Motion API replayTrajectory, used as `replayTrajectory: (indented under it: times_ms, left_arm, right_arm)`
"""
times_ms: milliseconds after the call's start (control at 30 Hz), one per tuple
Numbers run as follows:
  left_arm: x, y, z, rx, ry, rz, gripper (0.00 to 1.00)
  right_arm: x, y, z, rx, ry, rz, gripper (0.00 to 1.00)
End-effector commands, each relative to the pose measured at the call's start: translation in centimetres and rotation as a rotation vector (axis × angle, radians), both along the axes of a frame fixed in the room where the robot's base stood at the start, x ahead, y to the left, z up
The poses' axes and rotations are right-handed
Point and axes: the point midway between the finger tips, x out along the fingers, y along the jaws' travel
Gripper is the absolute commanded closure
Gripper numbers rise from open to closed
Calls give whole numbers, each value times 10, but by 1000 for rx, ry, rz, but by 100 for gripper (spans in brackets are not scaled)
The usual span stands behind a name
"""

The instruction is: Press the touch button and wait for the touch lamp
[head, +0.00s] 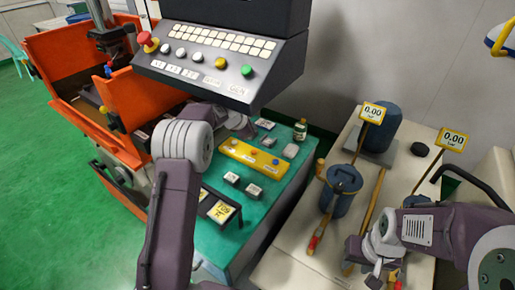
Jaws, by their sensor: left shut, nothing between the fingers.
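The control panel (225,44) hangs at the top centre. It carries a red mushroom knob (148,42), several white round buttons, a yellow button (220,63) and a green button (247,70). Small labels sit below them; I cannot read one surely as touch, nor tell which is the touch lamp or whether it is lit. My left gripper (243,127) is shut and empty, just below the panel's lower edge, partly hidden and apart from the buttons. My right gripper (362,275) is low at the right over the cream bench; its jaw state is unclear.
The teal worktop (270,205) below holds a yellow bar (250,158), small blocks and a bottle (300,129). The cream bench (285,270) holds blue cylinders (341,188) and yellow 0.00 tags (373,113). An orange machine tank (65,50) stands left; green floor is free there.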

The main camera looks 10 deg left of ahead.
Motion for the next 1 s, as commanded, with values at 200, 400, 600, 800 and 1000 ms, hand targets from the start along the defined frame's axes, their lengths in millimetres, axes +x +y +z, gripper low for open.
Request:
replayTrajectory:
  times_ms: [200, 400, 600, 800, 1000]
  left_arm:
    - [0, 0, 0, 0, 1, -1, 100]
    - [0, 0, -5, 2, 1, -1, 100]
    - [0, 0, -25, 1, 0, -2, 100]
    - [0, 0, -53, 3, 1, -3, 100]
    - [0, 0, -79, 2, 2, -3, 100]
  right_arm:
    - [0, 0, 0, 0, 0, 0, 64]
    - [0, 0, -5, 0, 0, 0, 64]
    - [0, 0, -26, 0, 0, 0, 64]
    - [0, 0, -57, 0, 0, 0, 64]
    - [0, 0, -82, 0, 0, 0, 64]
